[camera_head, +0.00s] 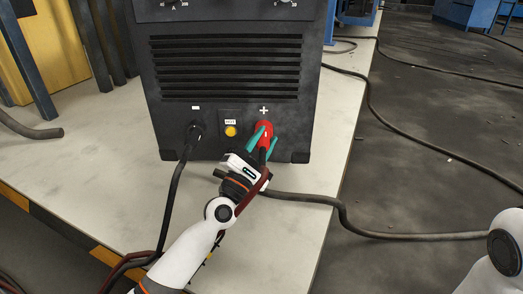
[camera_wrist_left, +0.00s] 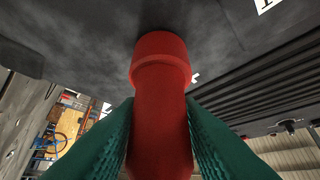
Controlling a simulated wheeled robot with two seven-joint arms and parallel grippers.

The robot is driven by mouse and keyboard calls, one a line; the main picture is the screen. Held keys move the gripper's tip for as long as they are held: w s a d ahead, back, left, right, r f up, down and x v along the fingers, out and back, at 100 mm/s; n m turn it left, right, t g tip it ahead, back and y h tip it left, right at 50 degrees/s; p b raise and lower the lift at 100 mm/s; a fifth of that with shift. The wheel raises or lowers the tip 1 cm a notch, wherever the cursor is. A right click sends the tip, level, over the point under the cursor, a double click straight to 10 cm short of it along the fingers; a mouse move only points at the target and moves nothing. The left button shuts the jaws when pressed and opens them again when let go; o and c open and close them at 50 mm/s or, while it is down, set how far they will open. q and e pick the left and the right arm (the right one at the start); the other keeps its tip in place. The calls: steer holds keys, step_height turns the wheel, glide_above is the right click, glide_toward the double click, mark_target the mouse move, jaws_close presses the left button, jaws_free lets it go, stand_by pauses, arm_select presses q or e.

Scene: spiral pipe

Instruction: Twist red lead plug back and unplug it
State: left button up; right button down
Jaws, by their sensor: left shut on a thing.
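The red lead plug (camera_head: 264,130) sits at the socket under the plus mark on the front of the dark welding machine (camera_head: 225,123). My left gripper (camera_head: 261,137) is shut on it, with one teal finger on each side. In the left wrist view the red plug (camera_wrist_left: 162,100) runs between the teal fingers (camera_wrist_left: 160,140), its wide collar up against the dark panel. Whether the plug is turned in its socket cannot be told. My right gripper is not in view; only part of my right arm shows at the lower right edge.
A black plug (camera_head: 195,131) with its cable is in the minus socket to the left. A yellow button (camera_head: 231,131) lies between the sockets. A dark cable (camera_head: 345,215) runs off the table (camera_head: 90,150) to the right. Dark pipes stand at the back left.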

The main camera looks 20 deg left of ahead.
arm_select(q)
steer(key=shift+f+n+t+y+b, duration=0.1)
steer(key=shift+n+t+y+b, duration=0.45)
steer(key=shift+n, duration=0.55)
steer(key=shift+n+t+y+p, duration=0.45)
steer(key=shift+n+y, duration=0.5)
steer(key=shift+n, duration=0.25)
steer(key=o, duration=0.5)
steer(key=shift+n+t+y, duration=0.3)
steer(key=shift+n+y, duration=0.5)
steer(key=shift+n, duration=0.3)
steer(key=o, duration=0.6)
steer(key=shift+c, duration=0.2)
steer(key=shift+m+h, duration=0.4)
